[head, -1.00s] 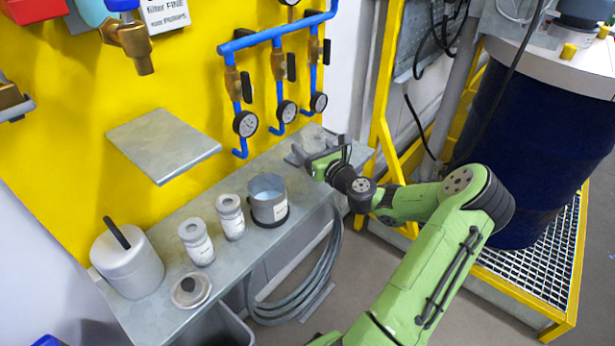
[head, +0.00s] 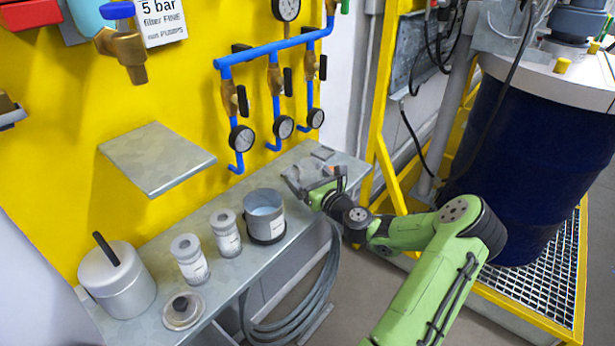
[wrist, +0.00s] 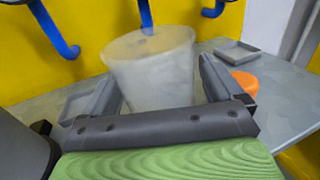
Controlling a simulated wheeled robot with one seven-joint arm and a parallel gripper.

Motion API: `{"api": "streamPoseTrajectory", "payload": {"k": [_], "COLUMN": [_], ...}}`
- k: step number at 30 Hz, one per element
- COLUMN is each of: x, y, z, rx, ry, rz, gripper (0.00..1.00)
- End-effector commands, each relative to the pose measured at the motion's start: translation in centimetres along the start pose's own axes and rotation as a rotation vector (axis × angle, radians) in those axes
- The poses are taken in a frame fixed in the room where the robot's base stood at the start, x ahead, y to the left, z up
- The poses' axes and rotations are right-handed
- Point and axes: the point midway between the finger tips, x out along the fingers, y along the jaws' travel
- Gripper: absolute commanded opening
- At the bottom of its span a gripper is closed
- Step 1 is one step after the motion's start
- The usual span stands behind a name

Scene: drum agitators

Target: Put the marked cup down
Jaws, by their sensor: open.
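A whitish translucent cup (wrist: 150,70), wider at the top, stands upright between the jaws of my gripper in the wrist view. My gripper (wrist: 155,85) is open, with one finger on each side of the cup. Gaps show beside the cup, at least on the right. Its lower part is partly hidden behind the gripper body, and no mark is visible on it. In the head view my gripper (head: 318,182) is low over the right end of the grey shelf (head: 225,275); the cup is hard to make out there.
A grey metal pot (head: 264,218) stands left of my gripper, with two lidded jars (head: 190,262) and a canister (head: 118,285) farther left. A small tray (wrist: 240,52) and an orange item (wrist: 245,82) lie right of the cup. Blue pipes with gauges (head: 284,127) hang above.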

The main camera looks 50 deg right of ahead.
Motion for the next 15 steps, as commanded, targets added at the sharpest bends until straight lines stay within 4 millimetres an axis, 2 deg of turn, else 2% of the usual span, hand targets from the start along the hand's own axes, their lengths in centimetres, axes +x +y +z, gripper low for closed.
{"api": "streamPoseTrajectory", "payload": {"k": [2, 5, 12, 15], "x": [0.0, -1.4, -7.9, -10.1], "y": [0.0, -0.1, -0.2, -0.1], "z": [0.3, 0.2, 0.3, 0.3], "rx": [-0.001, 0.003, 0.005, 0.004], "ry": [-0.001, 0.003, 0.003, 0.002], "rz": [0.000, -0.002, -0.004, -0.004], "gripper": [0.94, 0.94, 0.94, 0.94]}}
